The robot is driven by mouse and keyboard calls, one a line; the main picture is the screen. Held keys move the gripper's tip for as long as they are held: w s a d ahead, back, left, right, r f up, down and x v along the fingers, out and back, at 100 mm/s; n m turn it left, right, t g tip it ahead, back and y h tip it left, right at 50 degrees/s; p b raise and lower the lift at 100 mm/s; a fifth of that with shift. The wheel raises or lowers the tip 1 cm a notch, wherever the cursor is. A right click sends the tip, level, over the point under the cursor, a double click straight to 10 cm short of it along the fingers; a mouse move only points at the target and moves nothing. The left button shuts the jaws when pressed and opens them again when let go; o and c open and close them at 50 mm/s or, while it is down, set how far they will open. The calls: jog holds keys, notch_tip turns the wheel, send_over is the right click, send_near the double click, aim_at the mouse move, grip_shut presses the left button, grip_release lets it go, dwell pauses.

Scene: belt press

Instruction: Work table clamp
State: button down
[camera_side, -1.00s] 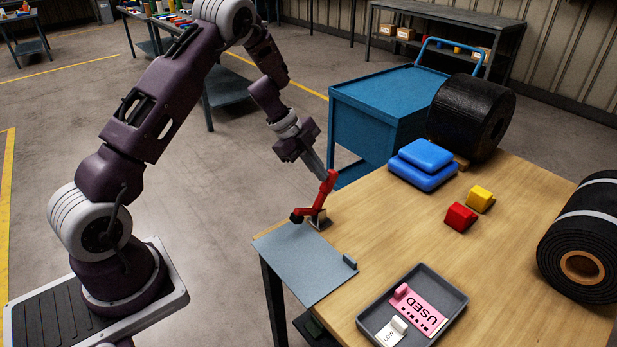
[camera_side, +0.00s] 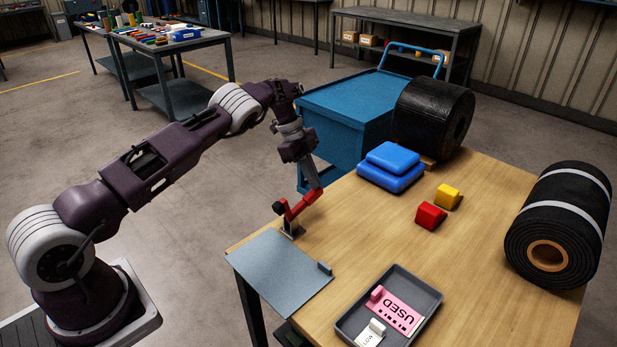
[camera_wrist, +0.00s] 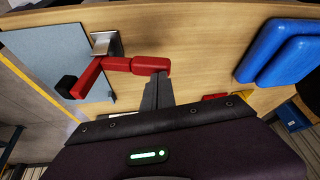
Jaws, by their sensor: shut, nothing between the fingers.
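The red table clamp (camera_side: 298,206) stands on a small steel base (camera_side: 291,230) at the table's left edge, beside the grey plate (camera_side: 280,270). In the wrist view the red handle (camera_wrist: 150,66) reaches right from the steel base (camera_wrist: 106,44), and the black tip (camera_wrist: 66,87) is at left. My gripper (camera_side: 315,184) is shut and empty, its fingertips against or just over the handle's free end; contact is hard to tell.
Blue pads (camera_side: 392,168), red (camera_side: 430,216) and yellow (camera_side: 447,197) blocks, and a dark tray (camera_side: 345,328) with a pink USED tag (camera_side: 396,312) lie on the table. Black rolls (camera_side: 432,115) (camera_side: 560,230) stand at the back and right. A blue cart (camera_side: 345,105) stands behind.

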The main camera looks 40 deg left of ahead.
jog(key=shift+w+f, duration=0.2)
jog(key=shift+f, duration=0.2)
dwell(0.3)
jog(key=v, duration=0.7)
jog(key=shift+r, duration=0.3)
